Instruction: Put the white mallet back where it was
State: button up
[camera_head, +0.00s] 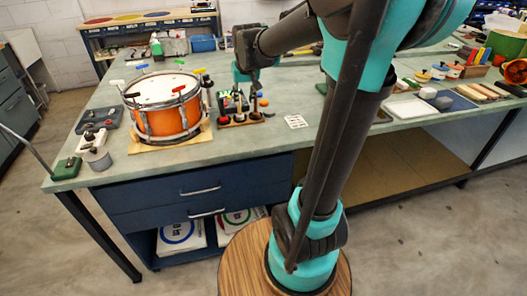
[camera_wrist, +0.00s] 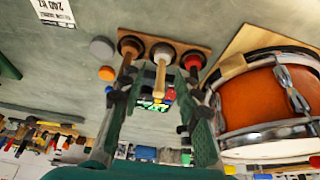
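A wooden mallet rack (camera_head: 241,122) stands on the bench, right of the orange drum (camera_head: 166,112). A pale-handled mallet (camera_wrist: 160,82), which may be the white one, stands at the middle place and points toward the camera. My gripper (camera_wrist: 162,88) is open, with one finger on each side of this handle and a visible gap to both. In the head view my gripper is small and dark above the rack.
The drum (camera_wrist: 262,98) is close on the right in the wrist view. Grey and orange round pieces (camera_wrist: 106,73) lie left of the rack. A printed card (camera_head: 296,121) lies on the bench.

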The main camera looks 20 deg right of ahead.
jog(key=s+d+f, duration=0.1)
jog(key=s+f, duration=0.7)
jog(key=s, duration=0.3)
jog(key=s+d+f, duration=0.2)
jog(key=s+f, duration=0.6)
jog(key=s, duration=0.4)
jog(key=shift+f, duration=0.2)
jog(key=shift+c, duration=0.2)
